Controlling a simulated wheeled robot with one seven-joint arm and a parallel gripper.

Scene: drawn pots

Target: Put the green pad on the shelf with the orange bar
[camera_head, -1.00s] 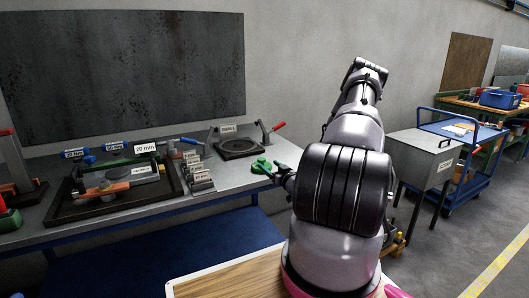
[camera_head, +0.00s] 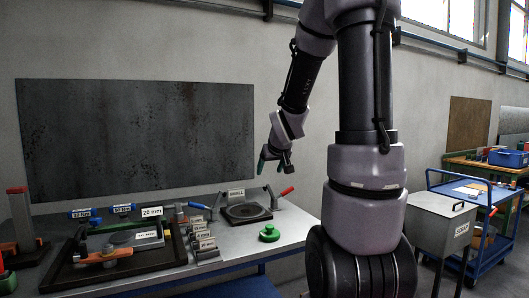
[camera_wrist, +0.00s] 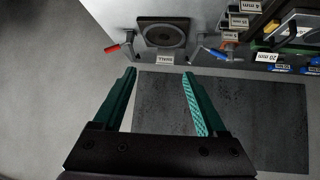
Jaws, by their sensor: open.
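The green pad (camera_head: 269,233) is a small round piece with a raised knob. It lies on the grey bench top near the front edge, in front of a black plate with a round ring. The orange bar (camera_head: 104,256) lies across a dark tray-like stand (camera_head: 60,277) at the left of the bench. My gripper (camera_head: 276,164) is raised well above the bench, up and back from the pad, apart from everything. In the wrist view my gripper (camera_wrist: 159,73) shows two green fingers spread wide with nothing between them. The pad is not visible there.
The black ring plate (camera_head: 246,212) has a red-handled lever (camera_head: 287,191) beside it. Several labelled blocks (camera_head: 203,240) stand between the tray and the pad. A dark wall panel (camera_head: 135,140) is behind the bench. A grey box (camera_head: 440,225) and blue trolley (camera_head: 475,200) stand right.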

